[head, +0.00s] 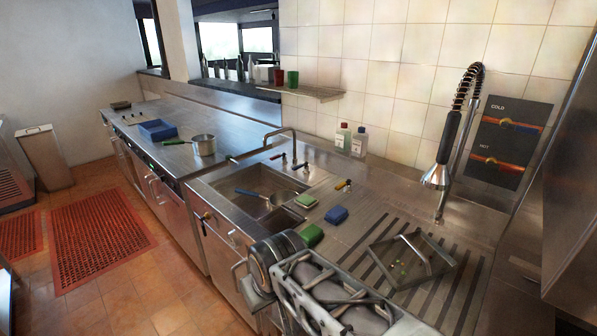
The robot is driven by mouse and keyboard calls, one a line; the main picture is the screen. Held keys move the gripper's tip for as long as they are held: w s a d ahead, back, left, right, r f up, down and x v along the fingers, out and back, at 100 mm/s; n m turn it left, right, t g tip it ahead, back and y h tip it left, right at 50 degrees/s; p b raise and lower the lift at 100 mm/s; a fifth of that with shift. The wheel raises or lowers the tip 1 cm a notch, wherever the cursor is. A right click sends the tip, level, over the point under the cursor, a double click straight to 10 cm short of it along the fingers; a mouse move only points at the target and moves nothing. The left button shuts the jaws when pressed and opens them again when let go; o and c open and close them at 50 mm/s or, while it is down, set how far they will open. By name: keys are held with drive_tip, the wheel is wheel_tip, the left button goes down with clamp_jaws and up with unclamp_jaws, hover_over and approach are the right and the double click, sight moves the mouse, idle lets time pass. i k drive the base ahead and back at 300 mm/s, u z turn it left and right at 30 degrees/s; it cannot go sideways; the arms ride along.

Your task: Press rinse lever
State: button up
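A spray faucet (449,138) hangs at the right of the sink counter, with a black grip, a coiled spring hose and a bell-shaped metal head (436,178) pointing down. I cannot make out a separate lever on its grip. Behind it, a dark wall panel (513,113) is marked COLD and HOT, with a coloured band beside each word.
A sink (253,182) with a tap lies left of centre. Sponges (337,215), bottles (359,142) and a tray (447,262) holding small bits sit on the counter. Open floor lies at left.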

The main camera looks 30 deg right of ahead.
sight(343, 184)
drive_tip(key=k, duration=0.65)
drive_tip(key=u, duration=0.4)
drive_tip(key=i, duration=1.05)
drive_tip(key=z, duration=0.5)
drive_tip(key=i, duration=0.55)
drive_tip(key=z, duration=0.55)
